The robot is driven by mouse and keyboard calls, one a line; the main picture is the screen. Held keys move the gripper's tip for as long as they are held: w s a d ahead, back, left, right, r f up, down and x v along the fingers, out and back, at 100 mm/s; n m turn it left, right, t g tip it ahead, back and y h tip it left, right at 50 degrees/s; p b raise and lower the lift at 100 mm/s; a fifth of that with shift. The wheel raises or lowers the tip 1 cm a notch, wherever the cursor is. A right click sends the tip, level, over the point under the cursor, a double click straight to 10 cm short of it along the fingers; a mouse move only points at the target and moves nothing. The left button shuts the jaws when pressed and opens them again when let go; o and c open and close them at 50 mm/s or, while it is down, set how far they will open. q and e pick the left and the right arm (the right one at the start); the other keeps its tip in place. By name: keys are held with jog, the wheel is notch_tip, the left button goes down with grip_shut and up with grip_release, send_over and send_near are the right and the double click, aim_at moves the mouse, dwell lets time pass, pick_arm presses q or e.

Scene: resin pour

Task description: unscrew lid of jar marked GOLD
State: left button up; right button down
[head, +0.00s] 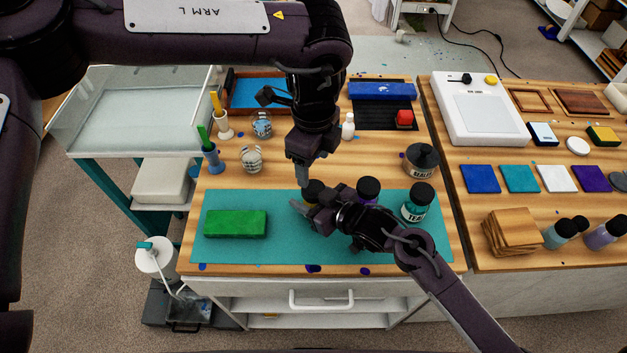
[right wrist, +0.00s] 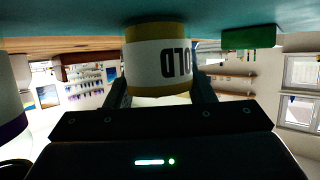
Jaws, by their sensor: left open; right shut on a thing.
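The jar marked GOLD (head: 313,190) stands on the teal mat (head: 270,252), mostly hidden by my grippers in the head view. A small dark and yellowish part of its top shows there. In the right wrist view, which is upside down, the jar (right wrist: 160,58) shows yellow bands and a white label with "OLD" readable. My right gripper (head: 308,203) is shut on the jar's body, one finger on each side. My left gripper (head: 304,183) is open, pointing down just above and beside the jar's top. Whether it touches the lid is hidden.
A purple jar (head: 368,189) and a TEAL jar (head: 418,203) stand right of the GOLD jar. A green block (head: 236,223) lies on the mat at left. Behind are a SEALER tin (head: 421,161), cups (head: 251,158) and a white bottle (head: 348,126). The mat's front is mostly clear.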

aim_at(313, 188)
pick_arm(q)
jog(key=m, duration=1.4)
jog(key=shift+m, duration=0.3)
jog(key=m, duration=0.4)
jog(key=shift+m, duration=0.3)
jog(key=m, duration=0.6)
jog(key=shift+m, duration=0.3)
jog(key=m, duration=1.3)
jog(key=shift+f, duration=0.6)
notch_tip(313, 188, down, 7)
jog(key=shift+r, duration=0.1)
